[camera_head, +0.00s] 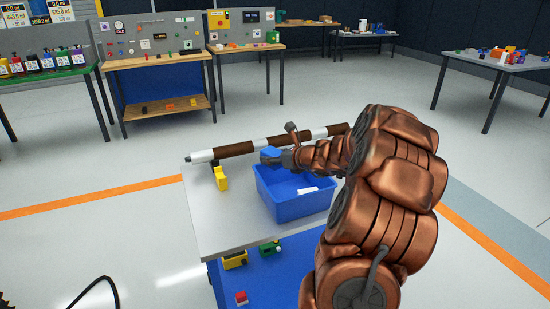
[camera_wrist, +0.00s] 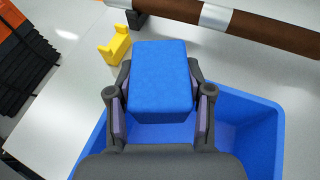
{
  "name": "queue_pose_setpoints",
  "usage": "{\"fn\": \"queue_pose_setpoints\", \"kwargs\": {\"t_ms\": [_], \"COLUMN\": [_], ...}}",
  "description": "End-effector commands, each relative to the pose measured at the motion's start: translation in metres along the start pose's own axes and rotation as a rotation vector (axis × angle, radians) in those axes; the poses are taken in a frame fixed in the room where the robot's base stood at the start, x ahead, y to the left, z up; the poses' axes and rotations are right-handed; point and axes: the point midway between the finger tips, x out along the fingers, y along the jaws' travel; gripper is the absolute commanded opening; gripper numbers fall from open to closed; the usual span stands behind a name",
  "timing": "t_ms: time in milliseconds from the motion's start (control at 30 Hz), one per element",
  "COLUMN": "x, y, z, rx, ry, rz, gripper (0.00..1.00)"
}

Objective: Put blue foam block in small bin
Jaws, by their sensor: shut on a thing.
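A blue foam block (camera_wrist: 160,75) is between the fingers of my gripper (camera_wrist: 159,110), which is shut on it. In the head view the block (camera_head: 270,153) shows at the end of my gripper (camera_head: 281,157), above the far left part of a blue bin. The blue bin (camera_head: 285,206) stands on the light table and has a white label on it. In the wrist view the bin (camera_wrist: 262,140) lies below and behind the gripper, and its middle is hidden by the gripper. The block is above the bin's rim, apart from the bin floor.
A brown and white pipe (camera_head: 240,148) runs along the table's back edge, behind the bin. A yellow bracket (camera_head: 221,178) stands left of the bin. The table top (camera_head: 218,228) is bare at the front left. Workbenches (camera_head: 160,62) stand far behind.

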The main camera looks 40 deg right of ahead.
Motion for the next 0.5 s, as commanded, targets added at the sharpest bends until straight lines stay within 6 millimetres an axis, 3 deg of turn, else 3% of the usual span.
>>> {"fn": "queue_pose_setpoints", "kwargs": {"t_ms": [500], "x": [0.0024], "y": [0.0003], "z": [-0.0060], "rx": [0.000], "ry": [-0.002], "rz": [0.001], "gripper": [0.27]}}
